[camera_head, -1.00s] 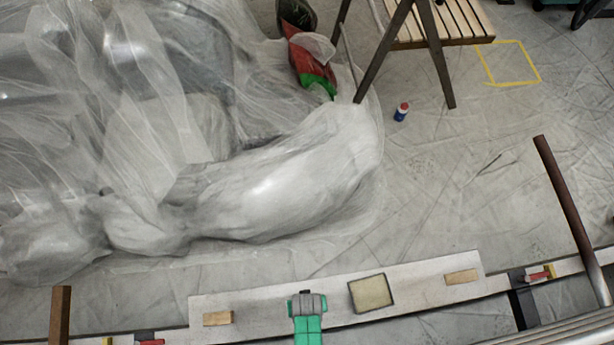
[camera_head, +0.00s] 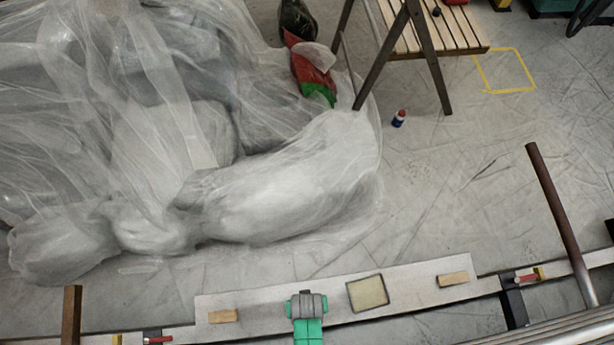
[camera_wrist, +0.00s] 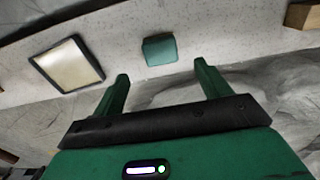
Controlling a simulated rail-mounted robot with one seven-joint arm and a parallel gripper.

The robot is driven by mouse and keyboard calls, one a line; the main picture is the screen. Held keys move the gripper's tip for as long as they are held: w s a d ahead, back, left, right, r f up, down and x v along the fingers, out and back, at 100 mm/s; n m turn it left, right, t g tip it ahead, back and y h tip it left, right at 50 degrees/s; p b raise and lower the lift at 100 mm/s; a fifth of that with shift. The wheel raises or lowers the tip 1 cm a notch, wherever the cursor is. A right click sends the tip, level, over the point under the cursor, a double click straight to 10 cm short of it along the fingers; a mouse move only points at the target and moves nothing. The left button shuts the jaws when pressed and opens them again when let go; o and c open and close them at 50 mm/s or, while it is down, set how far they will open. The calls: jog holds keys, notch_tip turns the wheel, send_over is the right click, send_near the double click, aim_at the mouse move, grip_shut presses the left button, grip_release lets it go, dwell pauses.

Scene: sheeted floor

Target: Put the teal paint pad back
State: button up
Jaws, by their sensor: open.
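The teal paint pad (camera_wrist: 159,49) shows in the wrist view as a small teal block on the pale speckled board (camera_wrist: 215,38). It is just beyond my gripper (camera_wrist: 162,69), roughly centred between the two green fingers. The fingers are spread apart with nothing between them. In the head view, a green and grey part of my arm (camera_head: 306,306) is over the board (camera_head: 425,277). I cannot make out the pad or the fingertips there.
A dark-rimmed square tray with a cream inside (camera_head: 368,293) lies on the board beside my arm. Wooden blocks (camera_head: 223,316) (camera_head: 453,279) sit towards the board's ends. Sheet-covered bulky shapes (camera_head: 280,195) fill the left, and a slatted wooden bench (camera_head: 440,30) stands at the back.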

notch_tip(320, 180, up, 2)
jog(key=shift+r+p, duration=0.2)
jog(key=shift+p, duration=0.1)
jog(key=w+r+t, duration=0.4)
jog(key=w+r, duration=0.6)
jog(key=w, duration=0.3)
jog(key=w+r+t, duration=0.3)
jog(key=w+r, duration=0.7)
jog(key=w, duration=0.3)
jog(key=w+r+t, duration=0.2)
jog(key=w+r, duration=0.2)
jog(key=r, duration=0.5)
jog(key=w+r+t, duration=0.3)
jog(key=w+r, duration=0.1)
jog(key=r, duration=0.6)
notch_tip(320, 180, up, 20)
jog(key=w+r+m+t, duration=0.1)
jog(key=w+t, duration=0.2)
jog(key=t, duration=0.2)
jog(key=s+r+t, duration=0.2)
jog(key=s+r, duration=0.2)
jog(key=r, duration=0.5)
jog(key=s+r+t, duration=0.3)
jog(key=s+r, duration=0.2)
jog(key=r, duration=0.5)
jog(key=s+r+t, duration=0.3)
jog(key=s+r, duration=0.1)
jog(key=r, duration=0.5)
jog(key=shift+s+d+r, duration=0.15)
jog(key=shift+s+r, duration=0.25)
